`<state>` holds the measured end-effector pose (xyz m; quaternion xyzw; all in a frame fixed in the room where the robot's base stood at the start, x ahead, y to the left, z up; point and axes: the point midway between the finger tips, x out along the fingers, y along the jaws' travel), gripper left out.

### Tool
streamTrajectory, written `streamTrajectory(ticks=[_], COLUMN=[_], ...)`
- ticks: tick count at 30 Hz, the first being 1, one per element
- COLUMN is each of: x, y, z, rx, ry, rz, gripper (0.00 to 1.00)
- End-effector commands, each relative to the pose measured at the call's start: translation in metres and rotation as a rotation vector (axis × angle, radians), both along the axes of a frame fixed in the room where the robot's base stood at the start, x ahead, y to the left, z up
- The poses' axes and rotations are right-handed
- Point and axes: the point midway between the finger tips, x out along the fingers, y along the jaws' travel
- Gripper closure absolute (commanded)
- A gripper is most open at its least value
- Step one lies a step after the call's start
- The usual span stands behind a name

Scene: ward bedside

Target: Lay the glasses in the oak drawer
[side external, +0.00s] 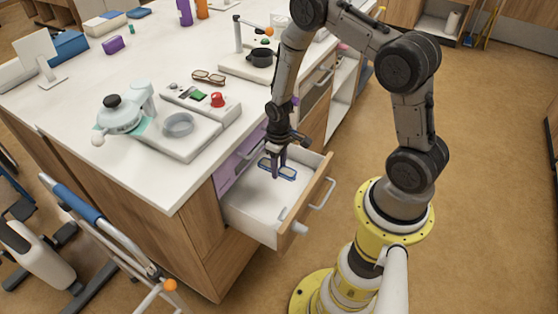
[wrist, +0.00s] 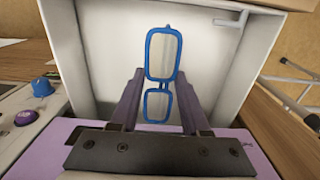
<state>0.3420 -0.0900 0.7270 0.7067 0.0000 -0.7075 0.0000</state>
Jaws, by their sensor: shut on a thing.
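The blue-framed glasses (side external: 288,174) are inside the open oak drawer (side external: 318,190), between the fingers of my gripper (side external: 279,163). My gripper points down into the drawer and is shut on the glasses. In the wrist view the blue glasses (wrist: 147,56) show lengthwise between the two purple fingers (wrist: 158,80), over the drawer's white floor (wrist: 105,65). I cannot tell whether they touch that floor. The drawer has an oak front with a grey handle and white inner walls. A second, brown-framed pair of glasses (side external: 208,77) lies on the white counter.
A purple drawer front (side external: 240,155) is beside the open drawer. The drawer floor around the glasses is mostly clear.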

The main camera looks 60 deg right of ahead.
Motion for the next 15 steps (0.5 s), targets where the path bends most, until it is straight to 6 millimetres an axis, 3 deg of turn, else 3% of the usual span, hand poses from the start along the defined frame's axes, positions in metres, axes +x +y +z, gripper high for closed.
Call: streamTrajectory(ticks=[15], x=[0.0], y=[0.0], z=[-0.048], rx=[0.0], ry=[0.001], rz=[0.0], gripper=[1.0])
